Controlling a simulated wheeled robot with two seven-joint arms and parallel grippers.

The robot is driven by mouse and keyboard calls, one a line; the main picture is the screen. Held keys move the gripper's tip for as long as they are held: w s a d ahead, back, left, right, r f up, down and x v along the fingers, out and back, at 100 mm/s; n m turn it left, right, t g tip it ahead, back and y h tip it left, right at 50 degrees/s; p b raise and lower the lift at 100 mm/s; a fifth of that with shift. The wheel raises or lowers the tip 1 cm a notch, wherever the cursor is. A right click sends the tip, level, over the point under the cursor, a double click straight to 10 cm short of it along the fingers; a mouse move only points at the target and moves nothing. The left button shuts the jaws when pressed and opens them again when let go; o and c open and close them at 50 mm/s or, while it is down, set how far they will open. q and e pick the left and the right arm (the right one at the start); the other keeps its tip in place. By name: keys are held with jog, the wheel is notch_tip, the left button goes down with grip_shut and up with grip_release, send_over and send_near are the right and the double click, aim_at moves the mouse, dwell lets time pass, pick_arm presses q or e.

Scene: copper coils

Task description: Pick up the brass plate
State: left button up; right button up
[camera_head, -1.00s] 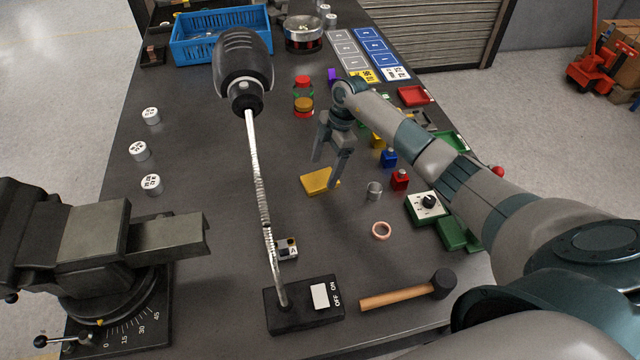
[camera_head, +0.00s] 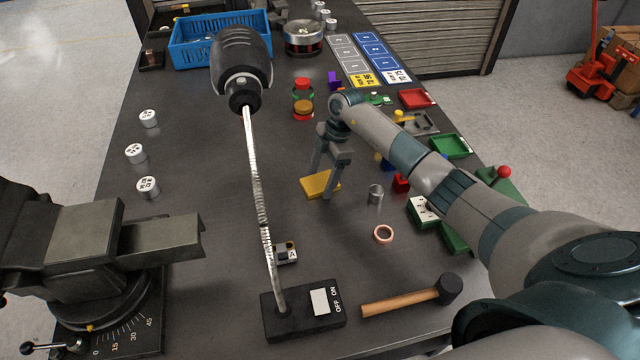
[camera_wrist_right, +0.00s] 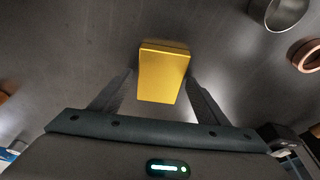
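The brass plate (camera_head: 315,186) is a flat yellow block lying on the dark workbench near its middle. My right gripper (camera_head: 323,182) hangs over the plate with its fingers pointing down, one finger crossing the plate's right part in the head view. In the right wrist view the plate (camera_wrist_right: 163,75) shows between the two spread fingers of my right gripper (camera_wrist_right: 159,84), with a gap on each side. The right gripper is open and holds nothing. My left gripper is not in view.
A lamp (camera_head: 240,62) with a flexible neck stands left of the plate. A metal cylinder (camera_head: 375,194), a copper ring (camera_head: 383,234) and a red block (camera_head: 401,183) lie to the right. A hammer (camera_head: 405,300) lies in front. A vise (camera_head: 90,240) is at left.

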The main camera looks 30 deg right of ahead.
aim_at(322, 180)
jog(key=c, duration=1.2)
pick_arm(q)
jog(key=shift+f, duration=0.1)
pick_arm(e)
jog(key=shift+r, duration=0.2)
jog(key=shift+r, duration=0.25)
notch_tip(322, 180, up, 3)
jog(key=shift+w+r+b, duration=0.1)
jog(key=shift+b, duration=0.85)
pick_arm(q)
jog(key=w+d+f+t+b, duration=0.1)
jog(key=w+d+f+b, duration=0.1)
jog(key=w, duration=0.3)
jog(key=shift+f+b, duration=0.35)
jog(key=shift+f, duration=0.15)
pick_arm(e)
jog(key=shift+s+a+r, duration=0.55)
jog(key=shift+a+r, duration=0.65)
jog(key=shift+a, duration=0.7)
jog(key=shift+s+a+r, duration=0.5)
jog(key=shift+a+r, duration=0.7)
jog(key=shift+a, duration=0.65)
jog(key=shift+s+a+r, duration=0.55)
jog(key=shift+a+r, duration=0.65)
jog(key=shift+a, duration=0.7)
